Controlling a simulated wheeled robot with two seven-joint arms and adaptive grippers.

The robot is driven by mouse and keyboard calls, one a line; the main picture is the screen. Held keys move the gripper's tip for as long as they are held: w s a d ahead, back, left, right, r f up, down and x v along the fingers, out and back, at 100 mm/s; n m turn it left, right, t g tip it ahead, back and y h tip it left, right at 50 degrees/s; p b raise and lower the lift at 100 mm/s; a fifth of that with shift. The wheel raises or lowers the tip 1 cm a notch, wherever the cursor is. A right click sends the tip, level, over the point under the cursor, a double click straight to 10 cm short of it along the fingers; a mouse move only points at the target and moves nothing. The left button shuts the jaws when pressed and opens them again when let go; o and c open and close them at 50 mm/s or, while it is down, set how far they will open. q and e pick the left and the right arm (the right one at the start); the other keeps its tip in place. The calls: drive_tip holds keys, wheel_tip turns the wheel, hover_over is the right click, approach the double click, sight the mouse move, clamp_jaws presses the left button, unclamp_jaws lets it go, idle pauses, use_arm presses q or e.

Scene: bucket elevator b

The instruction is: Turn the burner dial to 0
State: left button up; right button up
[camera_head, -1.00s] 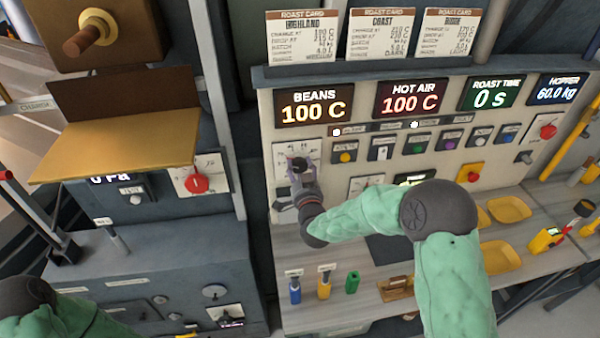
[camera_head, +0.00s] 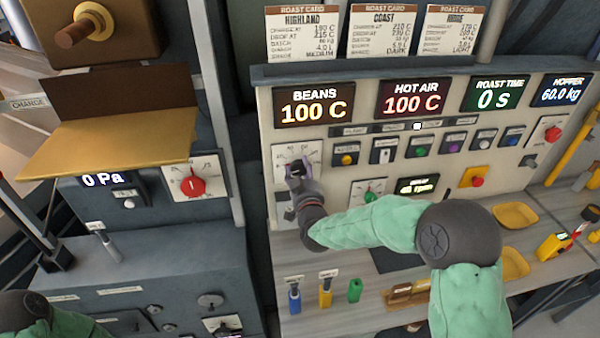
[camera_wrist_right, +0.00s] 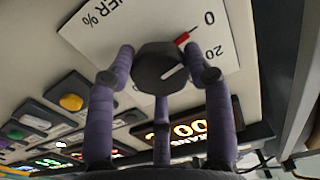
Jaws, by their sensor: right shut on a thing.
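The burner dial's white plate (camera_head: 282,152) is on the left of the upright control panel. Its dark, faceted knob (camera_wrist_right: 160,68) shows in the right wrist view, with a white line on its face. A red mark at the knob's edge points close to the printed 0, with 20 beside it. My right gripper (camera_head: 297,170) is at the dial, its purple fingers (camera_wrist_right: 163,85) closed around the knob. In the head view the gripper hides most of the knob. My left gripper is out of view; only part of that arm shows at the lower left.
Buttons (camera_head: 420,147) and lit displays (camera_head: 412,99) sit right of the dial. The wooden counter (camera_head: 345,270) holds small coloured items and yellow trays (camera_head: 516,215). A brass tray (camera_head: 120,140) juts out at the left.

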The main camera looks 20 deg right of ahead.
drive_tip(key=shift+f, duration=0.1)
drive_tip(key=o, duration=1.1)
drive_tip(key=shift+o, duration=0.2)
drive_tip(key=shift+s, duration=0.1)
drive_tip(key=v, duration=1.1)
drive_tip(key=shift+s, duration=0.4)
drive_tip(key=shift+a, duration=0.15)
